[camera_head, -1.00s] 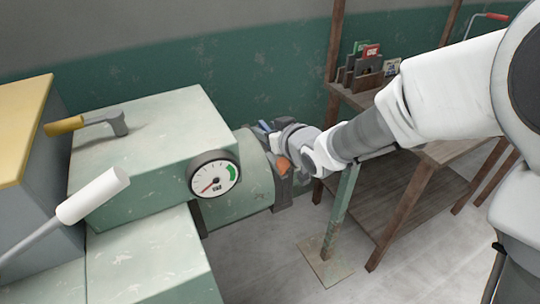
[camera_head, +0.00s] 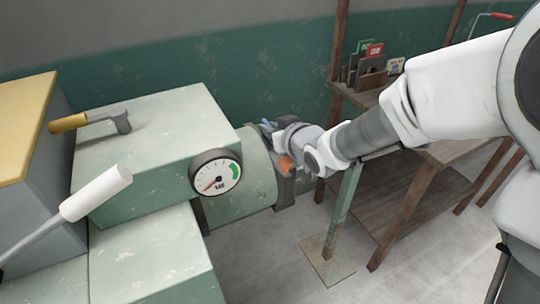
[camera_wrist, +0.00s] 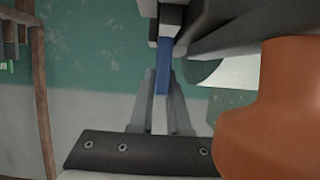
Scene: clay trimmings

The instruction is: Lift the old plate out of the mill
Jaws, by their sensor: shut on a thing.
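The mill is a pale green machine (camera_head: 145,130) with a round barrel (camera_head: 240,192) at its right end and a dial gauge (camera_head: 216,176) on its front corner. A dark grey part (camera_head: 284,190) closes the barrel's end. My gripper (camera_wrist: 161,78) is shut on a narrow blue tab (camera_wrist: 164,55) at this end. The tab seems to belong to the old plate, whose body I cannot make out. In the head view, my gripper (camera_head: 277,138) is at the barrel's mouth and partly hides it. An orange-brown rounded piece (camera_wrist: 270,115) is close beside my gripper.
A lever with a white grip (camera_head: 95,193) and a yellow-handled lever (camera_head: 85,122) are on the left. A wooden shelf (camera_head: 420,190) with a small rack of plates or cards (camera_head: 367,78) stands to the right. Open floor (camera_head: 280,270) lies below the barrel.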

